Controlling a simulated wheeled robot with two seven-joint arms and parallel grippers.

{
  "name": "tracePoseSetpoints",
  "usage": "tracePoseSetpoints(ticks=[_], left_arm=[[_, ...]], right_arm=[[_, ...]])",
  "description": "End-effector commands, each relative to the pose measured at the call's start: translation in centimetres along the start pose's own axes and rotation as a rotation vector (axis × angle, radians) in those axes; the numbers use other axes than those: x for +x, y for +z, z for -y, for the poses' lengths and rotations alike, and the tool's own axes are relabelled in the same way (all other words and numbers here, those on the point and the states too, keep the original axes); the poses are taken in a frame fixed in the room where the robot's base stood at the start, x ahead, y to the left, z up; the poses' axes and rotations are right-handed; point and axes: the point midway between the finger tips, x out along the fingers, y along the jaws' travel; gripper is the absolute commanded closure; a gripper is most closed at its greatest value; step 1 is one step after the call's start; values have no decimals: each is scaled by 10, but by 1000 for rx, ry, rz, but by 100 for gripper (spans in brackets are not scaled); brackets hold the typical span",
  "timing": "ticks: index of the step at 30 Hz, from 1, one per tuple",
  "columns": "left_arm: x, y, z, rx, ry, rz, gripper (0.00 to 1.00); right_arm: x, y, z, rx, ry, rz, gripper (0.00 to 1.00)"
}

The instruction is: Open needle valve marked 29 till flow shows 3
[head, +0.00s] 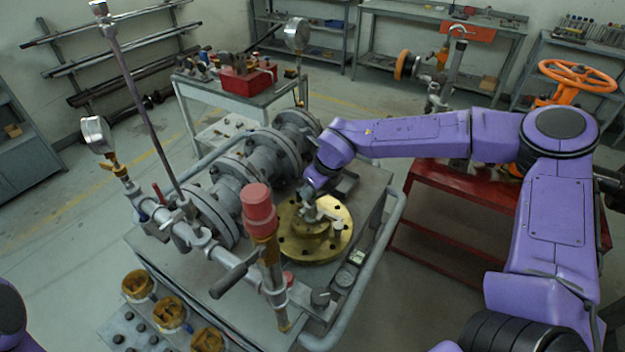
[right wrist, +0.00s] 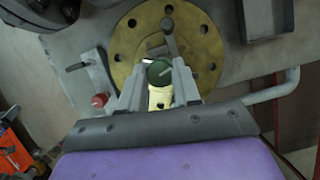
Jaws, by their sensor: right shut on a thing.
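My right gripper (head: 312,208) reaches down from the right arm over a round brass flange (head: 337,239) on the bench. In the right wrist view its two fingers (right wrist: 158,88) are shut on a round dark green knob (right wrist: 158,71) with a pale line across its top. A pale yellow body (right wrist: 160,97) shows just below the knob. The brass flange (right wrist: 130,58) lies around and behind it. I cannot read the number 29 or any flow value. My left gripper is out of view.
A thick pipe with grey flanges (head: 230,172) runs left of my gripper. A red-capped post (head: 258,208) and a lever handle (head: 229,280) stand in front. A grey rail (head: 392,235) borders the right side.

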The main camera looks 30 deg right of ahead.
Motion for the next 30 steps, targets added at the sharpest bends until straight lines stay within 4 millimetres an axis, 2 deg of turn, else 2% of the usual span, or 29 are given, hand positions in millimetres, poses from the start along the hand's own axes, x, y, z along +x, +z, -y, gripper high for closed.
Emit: tracePoseSetpoints(ticks=[6, 22, 23, 24, 30], left_arm=[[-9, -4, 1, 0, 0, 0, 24], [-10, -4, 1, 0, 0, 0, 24], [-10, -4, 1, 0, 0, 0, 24], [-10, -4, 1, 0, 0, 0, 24], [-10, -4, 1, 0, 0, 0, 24]], right_arm=[[-1, 0, 1, -55, 24, -1, 98], [0, 0, 1, -74, 31, 0, 98], [0, 0, 1, -74, 31, 0, 58], [0, 0, 1, -74, 31, 0, 45], [0, 0, 0, -74, 31, 0, 44]])
